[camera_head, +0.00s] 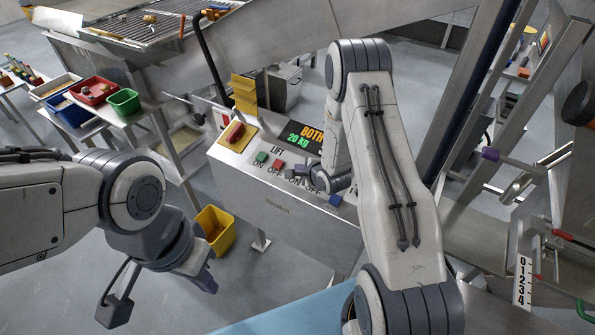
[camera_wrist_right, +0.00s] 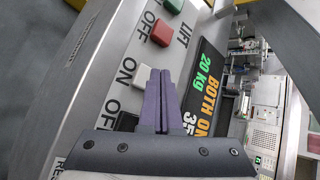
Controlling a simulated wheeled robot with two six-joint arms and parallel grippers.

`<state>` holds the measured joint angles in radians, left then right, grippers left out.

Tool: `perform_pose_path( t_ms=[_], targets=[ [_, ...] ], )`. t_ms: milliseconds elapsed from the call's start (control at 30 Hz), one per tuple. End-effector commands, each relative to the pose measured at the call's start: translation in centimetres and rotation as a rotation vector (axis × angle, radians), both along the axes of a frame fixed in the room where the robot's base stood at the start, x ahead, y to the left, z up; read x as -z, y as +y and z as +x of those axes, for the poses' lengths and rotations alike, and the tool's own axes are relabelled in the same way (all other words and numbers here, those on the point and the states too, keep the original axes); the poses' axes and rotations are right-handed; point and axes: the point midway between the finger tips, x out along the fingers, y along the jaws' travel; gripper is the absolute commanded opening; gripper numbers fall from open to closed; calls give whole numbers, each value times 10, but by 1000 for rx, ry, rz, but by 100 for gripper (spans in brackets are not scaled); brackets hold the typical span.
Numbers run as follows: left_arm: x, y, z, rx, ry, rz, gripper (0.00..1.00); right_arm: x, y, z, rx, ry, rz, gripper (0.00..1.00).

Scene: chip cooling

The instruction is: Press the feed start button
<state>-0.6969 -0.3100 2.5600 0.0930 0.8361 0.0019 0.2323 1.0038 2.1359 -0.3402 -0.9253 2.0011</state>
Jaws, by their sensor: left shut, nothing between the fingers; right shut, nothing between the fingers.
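The grey control panel (camera_head: 270,205) carries a green button (camera_head: 261,157) and a red button (camera_head: 278,164) by the LIFT label. In the right wrist view, a white button (camera_wrist_right: 128,70) marked ON and a black button (camera_wrist_right: 127,122) marked OFF form a second pair. No feed label is readable. My right gripper (camera_head: 314,178) is shut and empty over this second pair; its fingertips (camera_wrist_right: 155,68) appear just beside the white button. I cannot tell whether they touch the panel. My left gripper (camera_head: 208,280) is shut and empty, well away from the panel, at the lower left.
A lit display (camera_head: 309,137) reading 20 kg lies behind the buttons. A yellow bin (camera_head: 215,230) stands on the floor.

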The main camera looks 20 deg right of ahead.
Motion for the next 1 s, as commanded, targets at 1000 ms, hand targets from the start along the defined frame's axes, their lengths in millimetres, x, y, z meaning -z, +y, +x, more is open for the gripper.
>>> perform_pose_path(
  t_ms=[1000],
  targets=[
    [-39,0,0,0,0,0,0,-51,12,-9,0,-1,0,0]
  ],
)
